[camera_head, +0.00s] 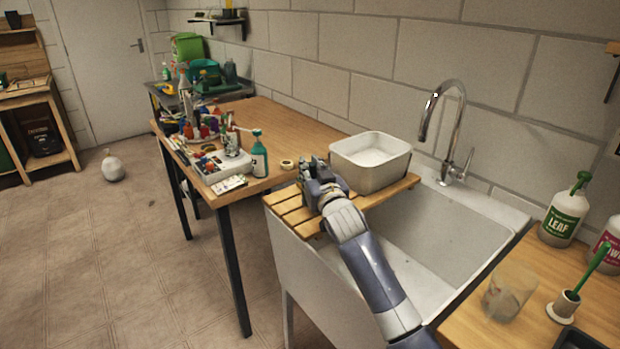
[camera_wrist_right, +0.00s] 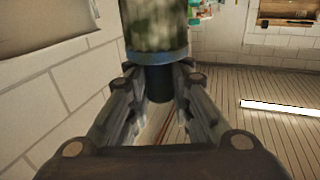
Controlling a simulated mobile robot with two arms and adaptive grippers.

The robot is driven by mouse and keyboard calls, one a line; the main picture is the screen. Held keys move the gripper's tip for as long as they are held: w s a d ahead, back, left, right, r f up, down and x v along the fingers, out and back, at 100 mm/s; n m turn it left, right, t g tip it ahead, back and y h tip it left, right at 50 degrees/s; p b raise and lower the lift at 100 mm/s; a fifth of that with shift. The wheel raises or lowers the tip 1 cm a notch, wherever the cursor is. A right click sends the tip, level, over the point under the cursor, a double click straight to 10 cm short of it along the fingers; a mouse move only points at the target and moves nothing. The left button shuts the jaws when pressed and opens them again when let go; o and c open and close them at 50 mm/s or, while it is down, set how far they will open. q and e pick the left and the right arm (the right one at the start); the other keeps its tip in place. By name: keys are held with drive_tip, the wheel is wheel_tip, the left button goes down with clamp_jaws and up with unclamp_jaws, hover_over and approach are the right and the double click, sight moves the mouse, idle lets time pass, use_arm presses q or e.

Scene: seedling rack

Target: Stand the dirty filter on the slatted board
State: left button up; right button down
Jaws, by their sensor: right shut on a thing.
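My right gripper (camera_head: 318,180) is over the left part of the wooden slatted board (camera_head: 287,207), which lies across the left end of the sink. In the right wrist view, the gripper (camera_wrist_right: 158,82) is shut on the dirty filter (camera_wrist_right: 155,28), a cylinder with a blotchy green-grey mesh, a blue ring and a dark narrower end between the fingers. In the head view the filter is mostly hidden by the hand, and I cannot tell whether it touches the board. My left gripper is not in view.
A white tub (camera_head: 370,178) stands on the board's back right part. The sink basin (camera_head: 440,235) with a curved tap (camera_head: 455,130) is to the right. A wooden table (camera_head: 285,125) with bottles and a full tray is to the left. A clear cup (camera_head: 508,290) stands front right.

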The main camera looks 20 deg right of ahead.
drive_tip(key=shift+w+f, duration=0.1)
drive_tip(key=shift+w, duration=0.55)
wheel_tip(320, 180, down, 4)
drive_tip(key=shift+r, duration=0.25)
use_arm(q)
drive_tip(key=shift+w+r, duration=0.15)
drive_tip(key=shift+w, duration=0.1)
use_arm(e)
drive_tip(key=shift+f, duration=0.15)
drive_tip(key=c, duration=1.4)
unclamp_jaws()
drive_tip(key=shift+c, duration=0.2)
